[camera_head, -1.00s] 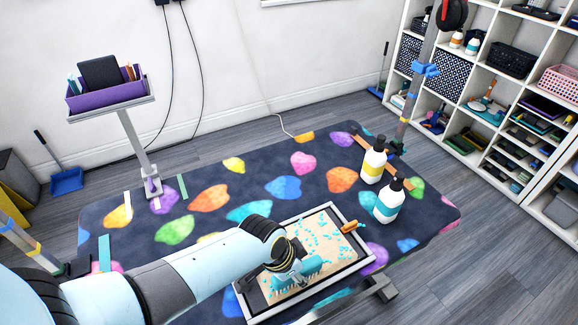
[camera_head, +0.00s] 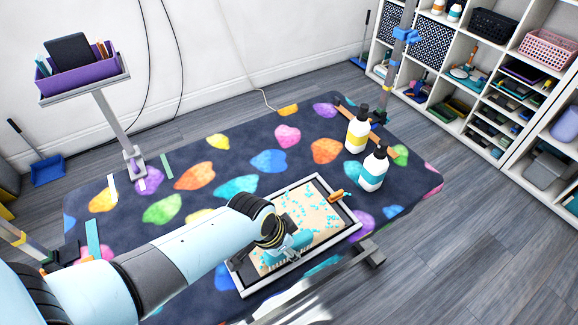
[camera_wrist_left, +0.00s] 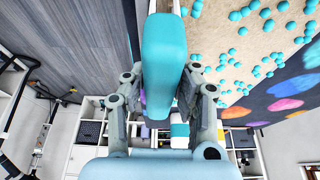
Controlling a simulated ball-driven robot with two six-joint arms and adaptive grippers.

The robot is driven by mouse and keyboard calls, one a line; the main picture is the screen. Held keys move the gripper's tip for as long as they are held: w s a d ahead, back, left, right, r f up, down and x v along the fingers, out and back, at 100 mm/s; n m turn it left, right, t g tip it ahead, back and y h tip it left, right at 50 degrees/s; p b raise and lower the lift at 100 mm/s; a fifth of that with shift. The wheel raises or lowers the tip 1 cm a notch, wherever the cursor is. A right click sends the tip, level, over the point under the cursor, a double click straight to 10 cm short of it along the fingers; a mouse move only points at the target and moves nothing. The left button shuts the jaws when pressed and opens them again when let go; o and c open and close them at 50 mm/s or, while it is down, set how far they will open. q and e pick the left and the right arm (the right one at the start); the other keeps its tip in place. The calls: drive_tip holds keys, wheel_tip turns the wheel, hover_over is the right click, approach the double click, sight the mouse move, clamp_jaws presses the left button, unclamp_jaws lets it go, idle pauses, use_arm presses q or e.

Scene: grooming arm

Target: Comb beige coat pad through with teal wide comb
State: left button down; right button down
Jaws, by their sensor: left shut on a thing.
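The beige coat pad (camera_head: 312,215) lies in a grey-framed tray (camera_head: 343,237) at the front of the patterned mat, with many small teal bits scattered over it. My left gripper (camera_head: 278,250) is over the near-left part of the pad, shut on the teal wide comb (camera_head: 297,243). In the left wrist view the comb (camera_wrist_left: 163,55) sits between the fingers of the gripper (camera_wrist_left: 165,105), and the pad (camera_wrist_left: 240,45) with teal bits shows beside it. My right gripper is not in view.
An orange-handled tool (camera_head: 337,196) lies at the tray's far right corner. Two white bottles, one yellow-labelled (camera_head: 357,132) and one teal-labelled (camera_head: 373,170), stand beyond it. A purple bin (camera_head: 75,72) sits on a stand at left. Shelves (camera_head: 500,70) stand at right.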

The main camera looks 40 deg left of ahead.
use_arm(q)
drive_tip(key=w+a, duration=0.1)
drive_tip(key=a, duration=0.1)
drive_tip(key=w+a, duration=0.1)
drive_tip(key=a, duration=0.1)
drive_tip(key=a+b, duration=0.1)
drive_tip(key=a, duration=0.2)
drive_tip(key=shift+w+f, duration=0.1)
drive_tip(key=shift+w, duration=0.3)
drive_tip(key=shift+w+a, duration=0.1)
drive_tip(key=shift+a, duration=0.2)
drive_tip(key=w+a+b, duration=0.1)
drive_tip(key=a, duration=0.1)
drive_tip(key=w+a+b, duration=0.1)
drive_tip(key=a, duration=0.2)
drive_tip(key=w+a+b, duration=0.1)
drive_tip(key=a, duration=0.1)
drive_tip(key=shift+a, duration=0.3)
